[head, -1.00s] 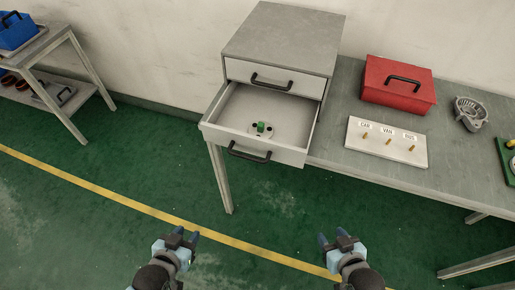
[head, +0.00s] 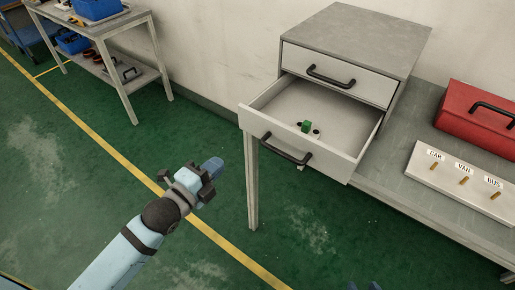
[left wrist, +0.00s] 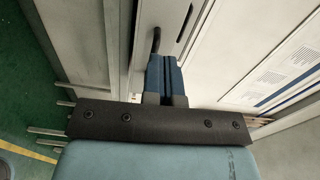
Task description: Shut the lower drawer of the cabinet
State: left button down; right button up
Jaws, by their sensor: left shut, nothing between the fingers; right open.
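The grey cabinet (head: 355,45) stands on a bench, its lower drawer (head: 262,125) pulled well out. The drawer's dark handle (head: 285,148) is on its front. A small green block (head: 306,126) and dark round spots show inside the drawer. The upper drawer (head: 335,75) is shut. My left gripper (head: 213,168) is shut and empty, appearing left of and below the lower drawer's front, apart from it. In the left wrist view its closed blue fingers (left wrist: 163,75) point toward a pale panel with a dark handle (left wrist: 155,42). My right gripper (head: 364,286) barely shows at the bottom edge, fingertips apart.
Right of the cabinet, a red box (head: 475,120) and a white board labelled CAR, VAN and BUS (head: 460,178) sit on the bench (head: 430,205). A bench leg (head: 252,185) stands below the drawer. Open green floor (head: 60,200) lies left.

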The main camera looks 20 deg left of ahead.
pick_arm(q)
send_near(257, 126)
jog(key=shift+m, duration=0.3)
jog(key=x, duration=0.7)
jog(key=shift+w, duration=0.2)
pick_arm(e)
jog(key=shift+s+f, duration=0.1)
jog(key=shift+f, duration=0.1)
pick_arm(q)
jog(key=shift+w, duration=0.1)
pick_arm(e)
jog(key=shift+a, duration=0.1)
